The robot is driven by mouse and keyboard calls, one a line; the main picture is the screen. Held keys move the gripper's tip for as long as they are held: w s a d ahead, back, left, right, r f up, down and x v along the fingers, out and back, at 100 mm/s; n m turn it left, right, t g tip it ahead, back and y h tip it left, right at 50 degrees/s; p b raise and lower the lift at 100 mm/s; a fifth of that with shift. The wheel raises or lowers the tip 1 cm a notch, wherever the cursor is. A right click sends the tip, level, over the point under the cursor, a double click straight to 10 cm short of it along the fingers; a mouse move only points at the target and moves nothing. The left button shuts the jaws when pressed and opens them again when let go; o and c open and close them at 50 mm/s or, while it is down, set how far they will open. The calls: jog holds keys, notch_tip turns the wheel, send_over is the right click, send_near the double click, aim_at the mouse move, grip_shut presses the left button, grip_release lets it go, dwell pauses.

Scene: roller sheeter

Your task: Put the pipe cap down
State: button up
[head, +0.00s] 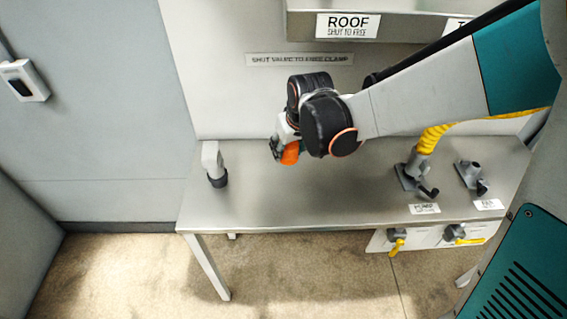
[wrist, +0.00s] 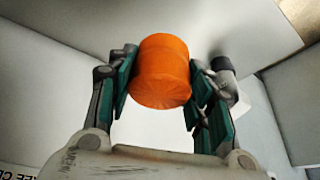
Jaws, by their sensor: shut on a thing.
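The orange pipe cap (wrist: 162,72) sits between the two fingers of my gripper (wrist: 160,80) in the wrist view. The fingers are shut on its sides. In the head view the cap (head: 291,153) shows as an orange patch at my gripper (head: 277,149), partly hidden by it. The cap appears to be held above the metal table (head: 270,205), near its back part. The exact height over the table is hard to tell.
A grey pipe with a dark end (head: 216,165) stands at the table's left. Yellow-handled valves (head: 397,240) hang below the front edge. The table's middle is clear.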

jog(key=shift+s+a+r, duration=0.15)
jog(key=shift+a+r, duration=0.3)
jog(key=shift+r, duration=0.05)
jog(key=shift+a+f, duration=0.1)
jog(key=shift+f, duration=0.15)
notch_tip(320, 180, down, 19)
jog(key=b, duration=1.4)
jog(key=shift+f, duration=0.15)
jog(key=shift+f+b, duration=0.15)
jog(key=shift+b, duration=0.25)
jog(key=o, duration=1)
jog(key=shift+o, duration=0.2)
